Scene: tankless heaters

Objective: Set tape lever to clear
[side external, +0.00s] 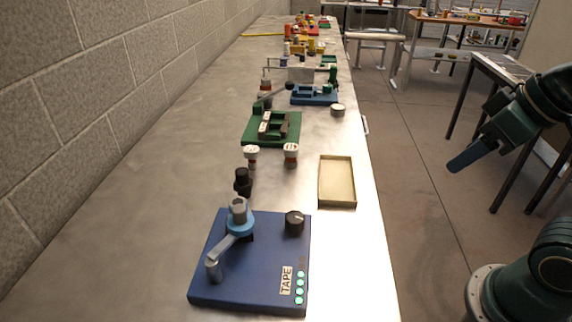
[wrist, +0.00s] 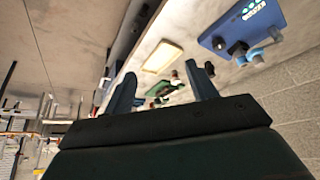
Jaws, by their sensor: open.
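The TAPE unit is a dark blue plate (side external: 250,280) at the near end of the bench, with a white TAPE label (side external: 286,280) and several lit green lights beside it. A black dial (side external: 295,222) sits at the plate's far right corner. In the wrist view the blue plate (wrist: 240,30) is upper right, its lever small there. My gripper (side external: 457,165) is open and empty, off the bench's right side, away from the lever; both fingers show in the wrist view (wrist: 161,72).
A shallow tan tray (side external: 351,203) lies near the bench's right edge. Two white-topped knobs (side external: 291,150) and a green unit (side external: 262,142) stand beyond the TAPE unit. A block wall (side external: 100,90) borders the left. The bench left of the blue plate is clear.

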